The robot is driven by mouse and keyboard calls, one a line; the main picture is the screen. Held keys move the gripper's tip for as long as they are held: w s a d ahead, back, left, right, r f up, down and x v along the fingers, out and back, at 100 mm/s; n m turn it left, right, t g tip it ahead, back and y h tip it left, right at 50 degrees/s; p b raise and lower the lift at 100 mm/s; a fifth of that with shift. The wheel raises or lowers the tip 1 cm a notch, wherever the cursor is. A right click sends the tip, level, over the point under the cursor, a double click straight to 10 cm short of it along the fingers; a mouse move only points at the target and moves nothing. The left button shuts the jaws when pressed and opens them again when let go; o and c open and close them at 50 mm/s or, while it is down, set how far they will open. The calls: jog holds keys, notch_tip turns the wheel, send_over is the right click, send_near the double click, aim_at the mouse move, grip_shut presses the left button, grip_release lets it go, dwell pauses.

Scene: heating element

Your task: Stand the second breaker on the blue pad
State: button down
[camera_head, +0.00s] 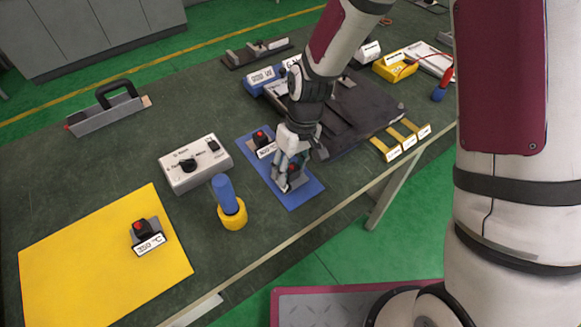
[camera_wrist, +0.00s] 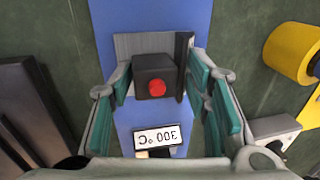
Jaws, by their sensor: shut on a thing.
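The second breaker (camera_wrist: 154,75), a dark block with a red button on a grey plate, is between my gripper's teal-padded fingers. My gripper (camera_head: 283,186) is shut on it, over the near part of the blue pad (camera_head: 304,194). In the head view the fingers mostly hide this breaker. It looks roughly upright; I cannot tell whether its base touches the pad. Another breaker (camera_head: 262,138) with a red button and a 300 °C label (camera_wrist: 157,136) stands on the far part of the pad, just behind the held one.
A yellow pad (camera_head: 70,265) at left carries a 350 °C breaker (camera_head: 142,232). A grey control box (camera_head: 195,165) and a blue-handled yellow-based tool (camera_head: 230,205) stand left of the blue pad. A dark platform (camera_head: 350,105) lies close on the right. The table's front edge is near.

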jog(key=c, duration=0.9)
grip_release()
jog(key=shift+o, duration=0.2)
notch_tip(320, 180, up, 12)
jog(key=w+d, duration=0.1)
jog(key=d, duration=0.1)
jog(key=s+d+r+m+t+h, duration=0.1)
jog(key=s+d+r+m+t, duration=0.15)
jog(key=d+r, duration=0.35)
jog(key=s+d+r+m+t, duration=0.1)
jog(key=s+d+r, duration=0.3)
jog(key=r, duration=0.3)
jog(key=s+d+r+m+t, duration=0.1)
jog(key=s+d+r, duration=0.1)
jog(key=s, duration=0.3)
jog(key=s+d+r+m+t, duration=0.1)
jog(key=s+d+r+m, duration=0.1)
jog(key=s, duration=0.4)
jog(key=shift+d+r+t+h, duration=0.4)
jog(key=shift+d+r, duration=0.1)
jog(key=shift+d, duration=0.6)
